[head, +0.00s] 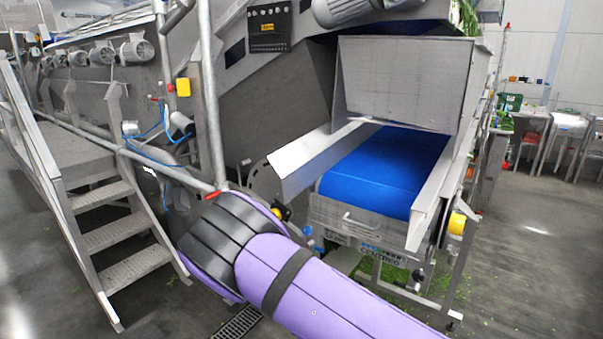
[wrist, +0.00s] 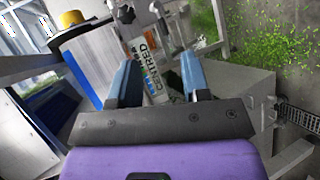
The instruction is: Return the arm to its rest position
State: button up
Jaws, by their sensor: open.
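My arm shows in the head view as a purple sleeved link reaching in from the bottom right to a dark-banded joint in front of the machine. My gripper is hidden behind it in that view. In the wrist view my gripper (wrist: 157,85) has its two blue fingers apart with nothing between them. Beyond the fingers is the machine's frame with a white CENTRED label (wrist: 146,62), seen tilted.
A blue conveyor belt (head: 385,168) sits between metal side guards behind my arm. Metal steps (head: 110,232) with rails stand at left. Green scraps (wrist: 265,45) litter the floor near a drain grate (head: 238,322). Open floor (head: 535,245) lies at right.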

jog(key=s+d+r+m+g+y, duration=0.2)
jog(key=s+d+r+y, duration=0.1)
jog(key=r, duration=0.8)
jog(key=s+d+r+m+g+y, duration=0.1)
jog(key=s+d+r+y, duration=0.25)
jog(key=r, duration=0.65)
jog(key=s+d+r+m+g+y, duration=0.2)
jog(key=s+d+r, duration=0.2)
jog(key=r, duration=0.7)
jog(key=s+d+r+t+y, duration=0.1)
jog(key=s+r+t+y, duration=0.1)
jog(key=s+r, duration=0.4)
jog(key=s+d+r+t+y, duration=0.1)
jog(key=s+r, duration=0.6)
jog(key=s, duration=0.7)
jog(key=shift+d+r+t+y, duration=0.35)
jog(key=shift+d+t, duration=0.35)
jog(key=shift+t, duration=0.2)
